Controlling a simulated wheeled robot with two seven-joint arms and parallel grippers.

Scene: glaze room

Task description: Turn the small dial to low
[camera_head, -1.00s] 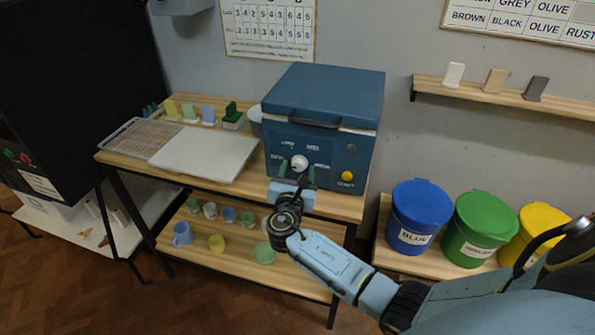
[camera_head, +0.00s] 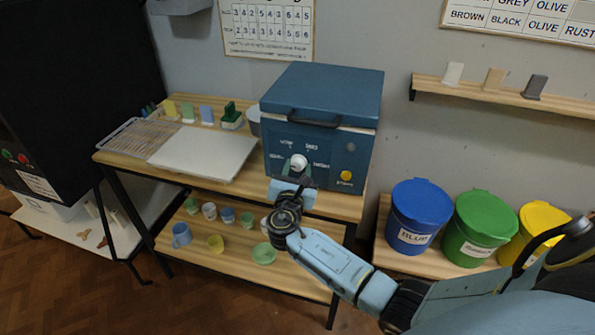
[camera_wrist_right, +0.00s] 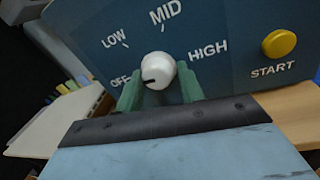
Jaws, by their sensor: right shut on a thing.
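The small dial is a white round knob (camera_head: 299,161) on the front of the blue kiln-like box (camera_head: 320,92). In the right wrist view the knob (camera_wrist_right: 158,70) has a dark pointer mark aimed at the lower left, toward the OFF label (camera_wrist_right: 120,82). LOW (camera_wrist_right: 114,40), MID and HIGH are printed around it. My right gripper (camera_head: 298,172) is at the knob; in the wrist view its green fingers (camera_wrist_right: 159,88) stand on both sides of the knob and are shut on it. My left gripper is not in view.
A yellow START button (camera_head: 346,175) sits right of the dial. A pale board (camera_head: 204,153) and a wire rack (camera_head: 140,138) lie on the table to the left. Blue, green and yellow lidded buckets (camera_head: 418,215) stand at the right, near my arm.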

